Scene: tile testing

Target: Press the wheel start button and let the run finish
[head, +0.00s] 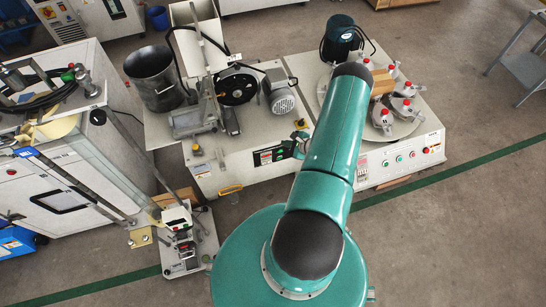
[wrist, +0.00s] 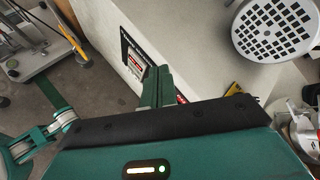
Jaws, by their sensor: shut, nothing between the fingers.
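The wheel machine's control panel (head: 268,157) is a dark plate with a red display on the front face of the white cabinet. It also shows in the wrist view (wrist: 132,50), partly covered by my gripper. The black wheel (head: 237,87) sits on top of the cabinet; I cannot tell whether it turns. My gripper (head: 298,143) is close to the right end of the panel in the head view. In the wrist view its green fingers (wrist: 157,82) are shut and empty, reaching toward the panel. The start button is hidden or too small to tell, and contact cannot be told.
A grey motor (head: 280,100) and a white hopper (head: 198,40) stand on the cabinet. The right machine has red-capped clamps (head: 382,118) and panel buttons (head: 399,158). A small tester (head: 187,243) stands on the floor at the lower left.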

